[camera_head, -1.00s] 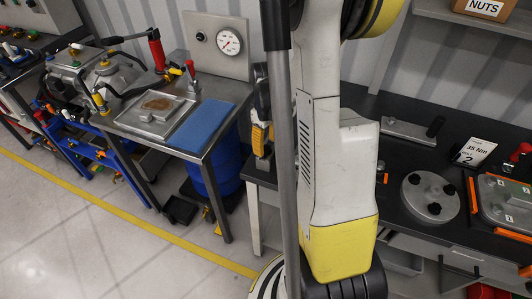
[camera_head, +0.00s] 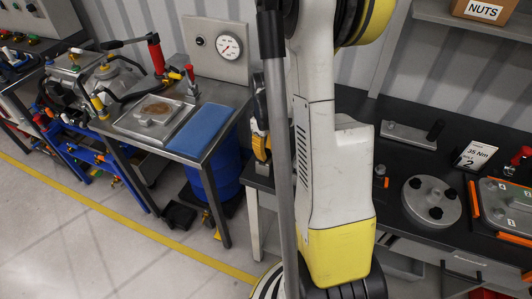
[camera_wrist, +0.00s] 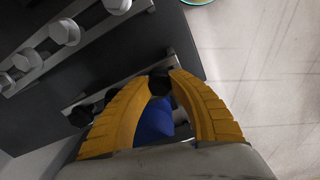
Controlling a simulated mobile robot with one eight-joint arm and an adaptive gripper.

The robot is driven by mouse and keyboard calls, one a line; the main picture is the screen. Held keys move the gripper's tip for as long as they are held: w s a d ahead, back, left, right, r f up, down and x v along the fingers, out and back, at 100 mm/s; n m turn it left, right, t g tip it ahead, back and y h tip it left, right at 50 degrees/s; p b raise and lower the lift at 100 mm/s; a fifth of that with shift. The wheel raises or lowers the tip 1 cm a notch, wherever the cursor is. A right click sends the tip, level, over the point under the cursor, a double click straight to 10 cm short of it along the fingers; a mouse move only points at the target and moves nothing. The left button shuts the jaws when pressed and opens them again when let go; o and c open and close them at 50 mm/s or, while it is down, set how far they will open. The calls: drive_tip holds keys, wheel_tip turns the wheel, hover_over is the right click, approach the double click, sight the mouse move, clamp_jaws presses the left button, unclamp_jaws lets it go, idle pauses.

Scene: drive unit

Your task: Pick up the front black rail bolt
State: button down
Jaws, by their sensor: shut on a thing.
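My gripper (camera_wrist: 160,88) has ridged yellow fingers, which close around a dark, round-headed black bolt (camera_wrist: 159,84) at their tips in the wrist view. I take this as the front black rail bolt. A pale rail (camera_wrist: 68,111) runs behind the fingers, and another black bolt (camera_wrist: 82,116) stands on it to the left. Whether the held bolt still sits in the rail cannot be told. In the head view my gripper (camera_head: 262,148) shows as a small yellow part at the bench's left end, mostly hidden by my arm and column.
Several grey bolts (camera_wrist: 65,31) stand on another rail at upper left in the wrist view. A blue thing (camera_wrist: 153,122) shows between the fingers. The dark bench (camera_head: 392,173) carries a round flange (camera_head: 432,192) and a torque card (camera_head: 475,155). Pale floor lies open at left.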

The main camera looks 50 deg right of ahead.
sight(266, 152)
drive_tip(key=shift+r, duration=0.55)
wheel_tip(266, 152, up, 3)
drive_tip(key=shift+f+p, duration=0.1)
drive_tip(key=shift+p, duration=0.6)
drive_tip(key=s+d+r+p, duration=0.2)
drive_tip(key=s+d+r, duration=0.3)
drive_tip(key=s, duration=0.5)
wheel_tip(266, 152, up, 2)
drive_tip(key=shift+s+d+r, duration=0.15)
drive_tip(key=shift+d, duration=0.15)
